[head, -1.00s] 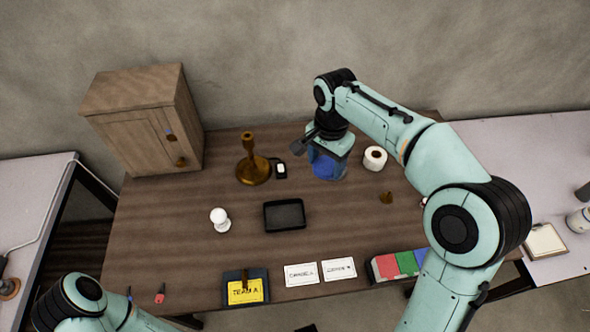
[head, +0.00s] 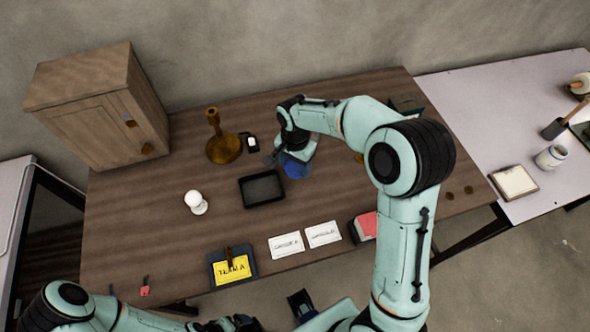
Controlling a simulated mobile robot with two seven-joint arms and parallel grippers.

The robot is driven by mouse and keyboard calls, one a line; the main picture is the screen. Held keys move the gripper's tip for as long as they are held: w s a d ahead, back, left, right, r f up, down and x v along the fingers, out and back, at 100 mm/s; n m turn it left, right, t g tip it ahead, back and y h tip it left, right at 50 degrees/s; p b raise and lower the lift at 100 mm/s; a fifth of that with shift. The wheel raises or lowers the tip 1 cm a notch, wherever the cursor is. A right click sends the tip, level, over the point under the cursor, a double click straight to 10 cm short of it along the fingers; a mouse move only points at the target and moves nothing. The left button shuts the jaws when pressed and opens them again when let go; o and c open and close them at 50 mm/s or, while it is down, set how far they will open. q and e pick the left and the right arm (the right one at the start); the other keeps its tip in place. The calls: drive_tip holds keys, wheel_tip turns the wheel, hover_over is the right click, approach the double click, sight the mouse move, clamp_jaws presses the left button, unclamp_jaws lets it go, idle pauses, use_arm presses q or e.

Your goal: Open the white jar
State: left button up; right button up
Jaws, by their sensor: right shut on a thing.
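A small whitish jar (head: 551,158) stands upright on the pale side table at the right; whether it has a lid is too small to tell. A white rounded object (head: 196,202) on a small foot stands on the brown table's left part; I cannot tell whether it is a jar. My right gripper (head: 292,168) is over the brown table, just behind and right of the black tray (head: 262,188). It is shut on a blue object (head: 296,168), mostly hidden by the gripper. My left arm shows only at the bottom left edge, and its fingertips cannot be made out.
A wooden cabinet (head: 95,105) and a brown candlestick (head: 222,150) stand at the back left. The table around the tray is mostly clear.

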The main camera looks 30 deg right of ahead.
sight(295, 167)
drive_tip(key=shift+f, duration=1.75)
drive_tip(key=shift+f, duration=0.1)
drive_tip(key=o, duration=1.2)
